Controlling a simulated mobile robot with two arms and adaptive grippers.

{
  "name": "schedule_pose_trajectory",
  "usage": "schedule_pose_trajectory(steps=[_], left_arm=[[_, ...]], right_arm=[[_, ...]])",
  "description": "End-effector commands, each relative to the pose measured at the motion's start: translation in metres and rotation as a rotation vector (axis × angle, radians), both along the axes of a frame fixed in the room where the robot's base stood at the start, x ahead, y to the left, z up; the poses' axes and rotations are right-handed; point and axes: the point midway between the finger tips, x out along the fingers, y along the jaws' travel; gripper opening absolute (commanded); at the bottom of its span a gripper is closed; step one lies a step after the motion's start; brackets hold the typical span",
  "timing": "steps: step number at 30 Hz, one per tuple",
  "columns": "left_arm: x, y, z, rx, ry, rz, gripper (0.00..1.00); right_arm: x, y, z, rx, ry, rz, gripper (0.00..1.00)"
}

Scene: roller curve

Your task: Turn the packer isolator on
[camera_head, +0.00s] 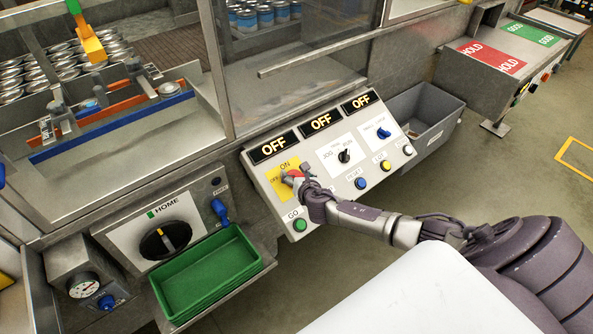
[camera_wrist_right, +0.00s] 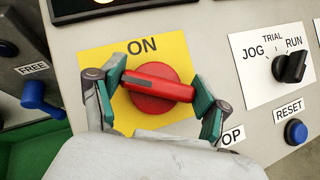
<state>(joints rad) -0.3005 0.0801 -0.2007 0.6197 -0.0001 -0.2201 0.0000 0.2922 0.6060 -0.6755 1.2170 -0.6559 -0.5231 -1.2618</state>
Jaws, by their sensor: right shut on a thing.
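The packer isolator is a red rotary knob (camera_wrist_right: 157,88) on a yellow plate (camera_wrist_right: 100,60) marked ON at its top. In the wrist view its handle bar lies nearly level, its right end slightly lower. My right gripper (camera_wrist_right: 158,90) is shut on the handle, one finger at each end. In the head view the plate (camera_head: 288,166) also shows part of an OFF mark at its left, and my right gripper (camera_head: 293,178) covers most of the knob. Three displays above the panel, one over the isolator (camera_head: 273,146), read OFF. My left gripper is not in view.
Right of the isolator are a JOG/TRIAL/RUN selector (camera_head: 344,156), a blue selector (camera_head: 383,133) and several push buttons. A green GO button (camera_head: 300,225) sits below. Green trays (camera_head: 210,270) and a HOME dial (camera_head: 165,240) are at left; a grey bin (camera_head: 425,110) stands behind right.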

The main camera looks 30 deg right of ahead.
Motion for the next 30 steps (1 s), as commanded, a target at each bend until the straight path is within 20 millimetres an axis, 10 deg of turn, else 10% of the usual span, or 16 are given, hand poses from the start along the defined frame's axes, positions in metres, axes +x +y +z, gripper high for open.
schedule_pose_trajectory(steps=[30], left_arm=[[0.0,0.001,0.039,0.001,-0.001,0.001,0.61]], right_arm=[[-0.001,-0.002,0.0,0.453,0.035,-0.788,0.4]])
